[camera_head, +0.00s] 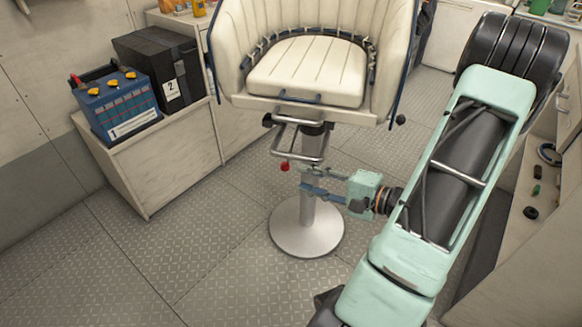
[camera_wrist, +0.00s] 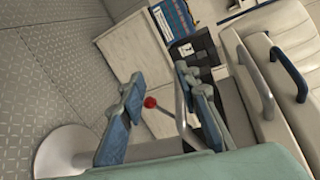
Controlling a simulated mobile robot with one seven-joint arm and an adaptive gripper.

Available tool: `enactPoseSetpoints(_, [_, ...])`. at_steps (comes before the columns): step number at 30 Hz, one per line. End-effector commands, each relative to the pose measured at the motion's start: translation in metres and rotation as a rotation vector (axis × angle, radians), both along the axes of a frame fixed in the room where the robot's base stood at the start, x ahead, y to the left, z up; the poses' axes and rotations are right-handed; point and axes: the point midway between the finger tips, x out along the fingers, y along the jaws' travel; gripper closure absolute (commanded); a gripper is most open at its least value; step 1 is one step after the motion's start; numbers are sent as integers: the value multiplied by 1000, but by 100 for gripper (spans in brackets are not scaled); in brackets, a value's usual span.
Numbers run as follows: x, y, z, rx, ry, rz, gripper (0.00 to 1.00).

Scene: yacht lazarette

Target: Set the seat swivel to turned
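The cream padded seat (camera_head: 310,68) stands on a metal pedestal (camera_head: 307,236) with a round base, its front facing the camera. A metal loop (camera_head: 301,137) hangs below the seat front, and a red knob (camera_head: 285,167) shows just below it. My gripper (camera_head: 300,177) is at the pedestal below the seat, its fingers apart. In the wrist view, the red knob (camera_wrist: 150,102) lies between the open fingers as seen from there, and a metal bar (camera_wrist: 181,110) passes close to the right finger. I cannot tell whether either finger touches them.
A blue battery (camera_head: 118,105) and a black box (camera_head: 165,68) sit on a low locker (camera_head: 160,160) at the left. A shelf with small items (camera_head: 530,212) is at the right. The patterned floor (camera_head: 130,265) is clear at the front left.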

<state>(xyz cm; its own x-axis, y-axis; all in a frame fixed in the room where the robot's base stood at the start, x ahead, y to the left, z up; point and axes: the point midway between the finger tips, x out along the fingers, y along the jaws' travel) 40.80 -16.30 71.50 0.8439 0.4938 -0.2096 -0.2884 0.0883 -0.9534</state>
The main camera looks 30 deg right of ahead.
Motion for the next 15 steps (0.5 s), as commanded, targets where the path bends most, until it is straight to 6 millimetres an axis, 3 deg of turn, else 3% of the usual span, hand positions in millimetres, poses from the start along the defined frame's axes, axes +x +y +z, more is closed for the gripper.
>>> enactPoseSetpoints(3, [0, -33, -6, 5, -77, -130, 70])
enactPoseSetpoints(6, [-1, -49, -4, 0, -112, -189, 70])
enactPoseSetpoints(11, [6, -52, -4, -3, -127, -209, 70])
enactPoseSetpoints(15, [27, -44, -6, -3, -127, -205, 70])
